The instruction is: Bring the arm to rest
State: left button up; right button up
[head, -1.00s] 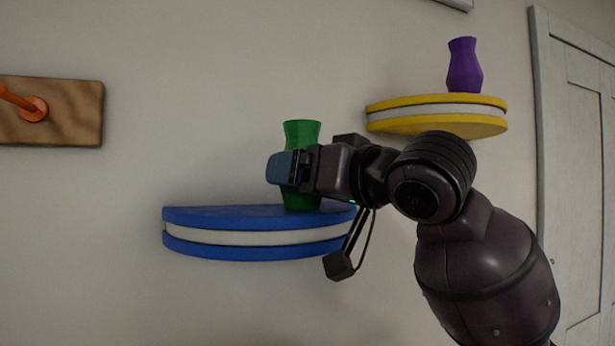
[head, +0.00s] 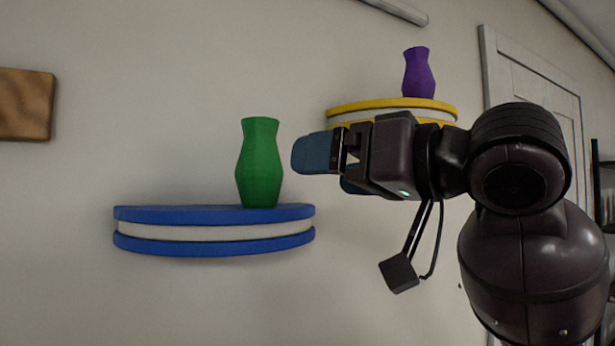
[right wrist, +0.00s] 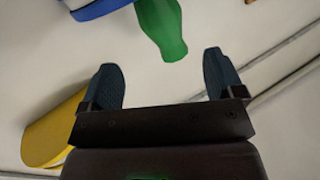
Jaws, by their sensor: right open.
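My right gripper (head: 333,165) is open and empty in the head view, to the right of the green vase and apart from it. Its two blue fingers also show spread apart in the right wrist view (right wrist: 165,80). The green vase (head: 260,165) stands upright on the blue and white shelf (head: 213,233). In the right wrist view the green vase (right wrist: 163,27) is ahead of the fingers, with a gap between. My left gripper is in neither view.
A purple vase (head: 418,73) stands on a yellow shelf (head: 345,112), which my right gripper partly hides. A wooden board (head: 25,104) is on the wall at the left. A pale door (head: 520,75) is at the right. The wall below the blue shelf is clear.

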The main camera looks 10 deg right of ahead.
jog(key=shift+s+d, duration=0.3)
jog(key=shift+s, duration=0.05)
dwell(0.3)
jog(key=w+d+f+m+h, duration=0.15)
jog(key=w+f, duration=0.25)
jog(key=f, duration=0.5)
jog(key=w+d+f+m+h, duration=0.1)
jog(key=w+d+f+h, duration=0.2)
jog(key=f, duration=0.7)
jog(key=d+f+m+g+h, duration=0.2)
jog(key=d+f+h, duration=0.15)
jog(key=f, duration=1.25)
jog(key=s+d+f+g+h, duration=0.1)
jog(key=s+d+f+g, duration=0.15)
jog(key=s+f, duration=0.45)
jog(key=s+d+f+g+h, duration=0.1)
jog(key=s+d+f+g, duration=0.2)
jog(key=f, duration=0.8)
jog(key=s+d+f+g+h, duration=0.1)
jog(key=s+f, duration=0.4)
jog(key=s, duration=0.3)
jog(key=s+d+f+g+h, duration=0.1)
jog(key=s+d+f, duration=0.1)
jog(key=s+f, duration=0.4)
jog(key=w+f+t, duration=0.5)
jog(key=f+t, duration=0.2)
jog(key=f, duration=0.3)
jog(key=shift+w+a, duration=0.2)
jog(key=shift+w, duration=0.2)
